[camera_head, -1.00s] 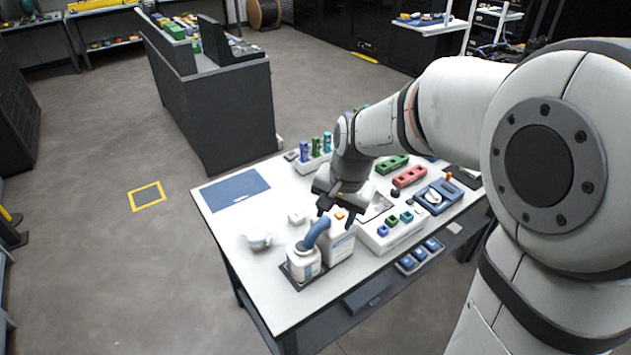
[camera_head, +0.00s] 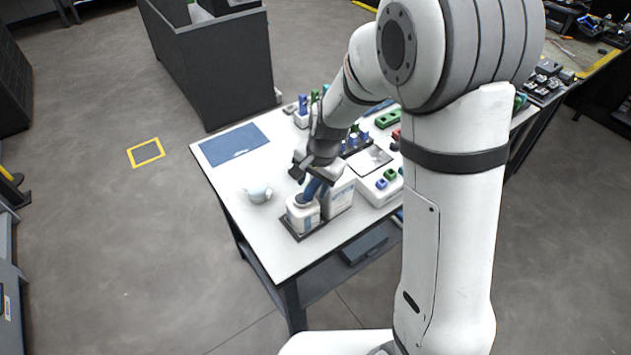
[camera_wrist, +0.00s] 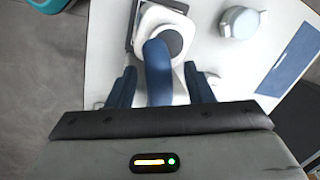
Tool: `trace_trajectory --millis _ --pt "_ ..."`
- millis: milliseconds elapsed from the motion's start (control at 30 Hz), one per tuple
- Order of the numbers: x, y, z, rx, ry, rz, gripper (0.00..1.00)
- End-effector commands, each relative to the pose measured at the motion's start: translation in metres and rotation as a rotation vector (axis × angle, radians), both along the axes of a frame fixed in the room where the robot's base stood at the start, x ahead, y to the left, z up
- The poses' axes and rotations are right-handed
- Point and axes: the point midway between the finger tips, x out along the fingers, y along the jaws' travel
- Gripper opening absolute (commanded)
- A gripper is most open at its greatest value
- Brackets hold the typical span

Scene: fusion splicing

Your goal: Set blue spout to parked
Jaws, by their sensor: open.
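The blue spout (camera_wrist: 157,72) is a curved blue tube on top of a white bottle (camera_head: 303,217). In the wrist view it runs between the two fingers of my gripper (camera_wrist: 158,85), which are open on either side of it with a gap left and right. In the head view my gripper (camera_head: 314,177) is directly above the bottle and hides part of the spout (camera_head: 312,190). The bottle stands upright on a dark tray (camera_head: 288,228) near the table's front left edge.
A white box (camera_head: 340,195) stands right beside the bottle. A small whitish cup (camera_head: 258,194) sits to the left, and a blue mat (camera_head: 234,145) lies behind it. A white button panel (camera_head: 376,188) is to the right. The table is clear between cup and mat.

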Motion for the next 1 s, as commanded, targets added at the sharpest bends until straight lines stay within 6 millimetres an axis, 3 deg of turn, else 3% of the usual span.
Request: trace_trajectory --millis 167,733,1000 --pt "-0.0001 -0.0001 0.0 0.0 0.0 0.0 0.47" --pt "0.0001 -0.0006 0.0004 0.0 0.0 0.0 0.0" --pt "0.0001 -0.0003 0.0004 0.001 -0.001 0.002 0.0"
